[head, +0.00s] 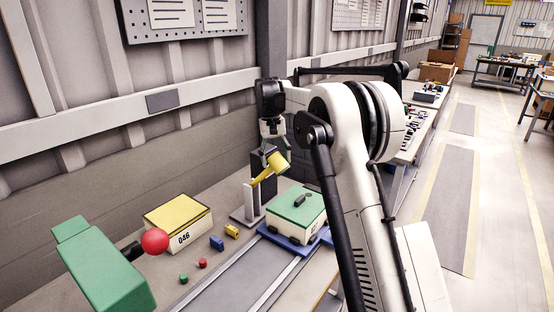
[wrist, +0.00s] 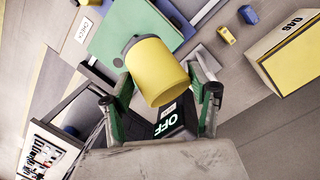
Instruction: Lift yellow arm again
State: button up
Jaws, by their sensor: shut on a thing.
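The yellow arm (head: 263,178) rises at a tilt from a grey stand (head: 248,203) and ends in a thick yellow cylinder (head: 279,162). In the wrist view the yellow cylinder (wrist: 157,72) fills the space between the two green-and-dark fingers of my gripper (wrist: 165,80). My gripper (head: 270,150) is shut on the yellow arm at this cylinder end, above the bench. A dark panel with lit letters "OFF" (wrist: 170,127) shows below the cylinder in the wrist view. My fingers' exact contact is partly hidden in the head view.
A green-lidded box (head: 305,203) sits on a blue base right of the stand. A yellow-lidded box (head: 170,212) marked 046 stands left. A red ball knob (head: 155,241), a green block (head: 105,275) and several small coloured pieces are nearer. The wall is close behind.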

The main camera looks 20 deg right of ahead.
jog(key=shift+a+f, duration=0.15)
jog(key=shift+a, duration=0.25)
jog(key=o, duration=1.3)
jog(key=shift+w, duration=0.1)
jog(key=shift+o, duration=0.3)
jog(key=shift+w+a, duration=0.1)
jog(key=shift+a, duration=0.15)
jog(key=shift+d, duration=0.2)
jog(key=w+a+r+p, duration=0.7)
jog(key=w+r+p, duration=0.2)
jog(key=p, duration=0.5)
jog(key=shift+w+r, duration=0.2)
jog(key=shift+r, duration=0.55)
